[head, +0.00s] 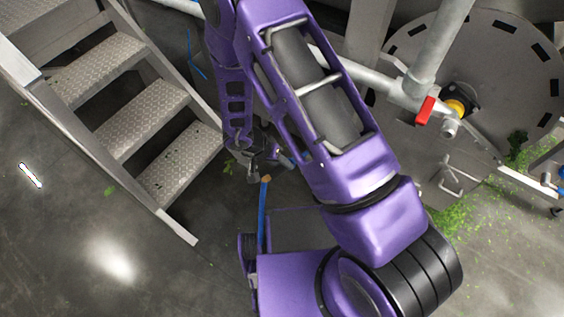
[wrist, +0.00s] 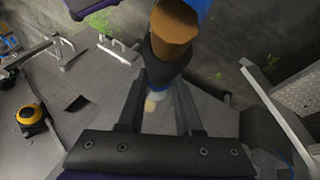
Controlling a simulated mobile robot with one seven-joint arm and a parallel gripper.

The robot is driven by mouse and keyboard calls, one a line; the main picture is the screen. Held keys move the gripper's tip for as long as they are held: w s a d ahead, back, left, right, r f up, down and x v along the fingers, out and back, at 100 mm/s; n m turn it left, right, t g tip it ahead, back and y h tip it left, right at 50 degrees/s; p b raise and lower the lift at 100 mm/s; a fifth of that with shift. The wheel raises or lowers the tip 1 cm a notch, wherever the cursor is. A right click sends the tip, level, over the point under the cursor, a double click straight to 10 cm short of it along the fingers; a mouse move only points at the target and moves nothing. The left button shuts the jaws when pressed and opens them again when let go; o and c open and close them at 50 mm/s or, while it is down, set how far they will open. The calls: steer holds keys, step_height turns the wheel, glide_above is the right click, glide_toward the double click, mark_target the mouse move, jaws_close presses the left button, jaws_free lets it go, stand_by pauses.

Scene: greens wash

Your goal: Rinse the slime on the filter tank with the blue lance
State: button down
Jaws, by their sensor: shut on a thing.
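My gripper (head: 268,158) is mostly hidden by my arm in the head view. In the wrist view, my gripper (wrist: 158,98) has its two fingers closed around the dark body of the blue lance (wrist: 164,62). The lance has a brown-orange end facing the camera, and blue and pale parts show beyond the fingers. In the head view, a blue length (head: 262,215) with an orange end hangs below my gripper. A large round grey tank face (head: 490,60) with dark slots, likely the filter tank, is at upper right. Green matter (head: 455,215) lies below it; slime on the tank is not clear.
Metal stairs (head: 140,125) stand left of my arm and show at the right of the wrist view. A pipe with a red valve handle (head: 425,110) and a yellow fitting (head: 456,106) is at right. A small white-and-red item (head: 30,175) lies on open floor at far left.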

steer(key=shift+r+p, duration=3)
steer(key=shift+p, duration=0.25)
steer(key=c, duration=1.2)
jaws_free()
steer(key=shift+c, duration=0.8)
